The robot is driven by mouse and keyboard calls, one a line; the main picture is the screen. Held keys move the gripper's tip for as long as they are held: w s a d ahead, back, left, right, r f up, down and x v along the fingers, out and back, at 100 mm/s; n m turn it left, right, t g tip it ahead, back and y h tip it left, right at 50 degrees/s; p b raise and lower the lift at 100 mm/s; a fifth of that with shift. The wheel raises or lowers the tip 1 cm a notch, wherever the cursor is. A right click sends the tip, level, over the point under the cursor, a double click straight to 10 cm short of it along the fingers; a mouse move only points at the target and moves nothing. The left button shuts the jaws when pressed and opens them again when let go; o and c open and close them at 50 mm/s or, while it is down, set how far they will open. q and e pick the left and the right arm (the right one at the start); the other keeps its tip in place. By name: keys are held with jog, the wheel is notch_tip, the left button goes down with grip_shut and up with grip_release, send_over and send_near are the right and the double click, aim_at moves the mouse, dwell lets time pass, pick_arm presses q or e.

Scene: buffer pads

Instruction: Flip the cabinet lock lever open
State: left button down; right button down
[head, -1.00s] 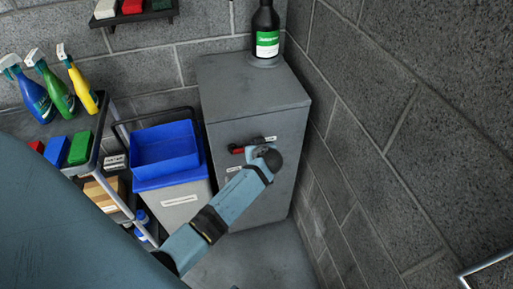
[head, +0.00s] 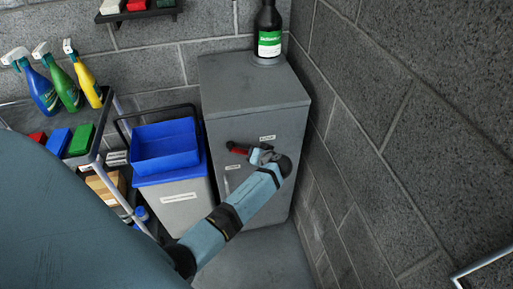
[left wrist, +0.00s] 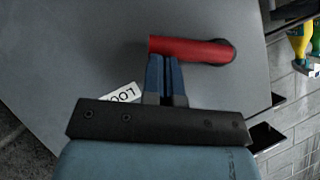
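The red lock lever (head: 240,149) sticks out from the front of the grey cabinet (head: 255,125), near its upper middle. In the left wrist view the red lever (left wrist: 190,48) lies crosswise, its dark round end at the right. My left gripper (head: 262,155) is at the lever's right part in the head view. In the wrist view its two blue fingers (left wrist: 167,75) are together with only a thin gap, and their tips meet the lever's left part. The lever does not show between them; whether they touch it I cannot tell. My right gripper is out of view.
A block wall (head: 400,120) stands close at the right. A grey bin with a blue top (head: 170,185) stands left of the cabinet, beside a cart with spray bottles (head: 60,85). A dark bottle (head: 268,30) stands on the cabinet.

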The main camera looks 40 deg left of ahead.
pick_arm(q)
jog(key=f+m+y+b, duration=0.1)
jog(key=s+a+f+m+g+y+b, duration=0.1)
jog(key=f+m+y+b, duration=0.1)
jog(key=f+m, duration=0.1)
jog(key=shift+s+a+f+g+y, duration=0.1)
jog(key=shift+s+a+g+y, duration=0.1)
jog(key=shift+g+y, duration=0.15)
jog(key=shift+s+a+f+m+g+y+b, duration=0.25)
jog(key=shift+s+a+f+m+y+b, duration=0.2)
jog(key=shift+m+y, duration=0.3)
jog(key=shift+s+a+f+m, duration=0.2)
jog(key=shift+s+f+m, duration=0.05)
jog(key=shift+m, duration=0.3)
jog(key=shift+s+a+f+y+b, duration=0.1)
jog(key=shift+s+a+y+b, duration=0.1)
jog(key=shift+s+y+b, duration=0.1)
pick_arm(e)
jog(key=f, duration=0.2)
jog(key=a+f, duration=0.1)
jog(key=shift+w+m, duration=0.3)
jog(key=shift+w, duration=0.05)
pick_arm(q)
jog(key=shift+s+a+f, duration=0.1)
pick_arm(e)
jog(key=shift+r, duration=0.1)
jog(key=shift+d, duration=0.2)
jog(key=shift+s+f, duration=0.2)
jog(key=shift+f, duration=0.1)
